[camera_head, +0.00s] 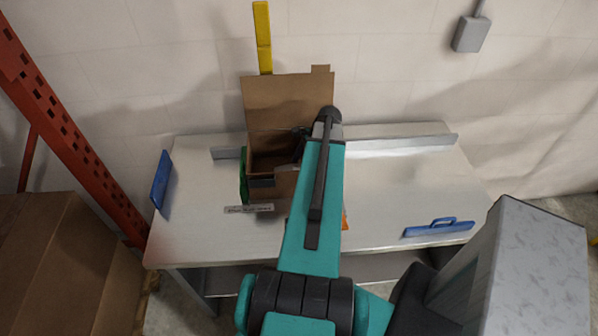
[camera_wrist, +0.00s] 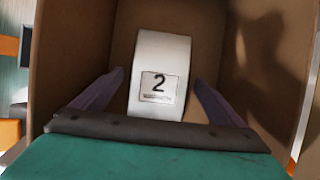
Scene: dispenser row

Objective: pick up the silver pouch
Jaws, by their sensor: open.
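The pale silver-white pouch (camera_wrist: 160,58) stands inside an open cardboard box (camera_head: 262,185) and bears a label with the number 2. The box walls also show around it in the wrist view (camera_wrist: 62,55). My gripper (camera_wrist: 159,77) is open, with one dark finger on each side of the pouch's lower part. Small gaps appear between the fingers and the pouch; I cannot tell their depth relation. In the head view my arm partly covers the box, and the pouch cannot be seen there.
The box stands on a light metal table (camera_head: 390,195) against the wall. A blue handle (camera_head: 438,227) lies at the right front, and a blue panel (camera_head: 161,180) stands at the left edge. An orange rack post (camera_head: 65,120) rises left of the table. The table's right half is mostly clear.

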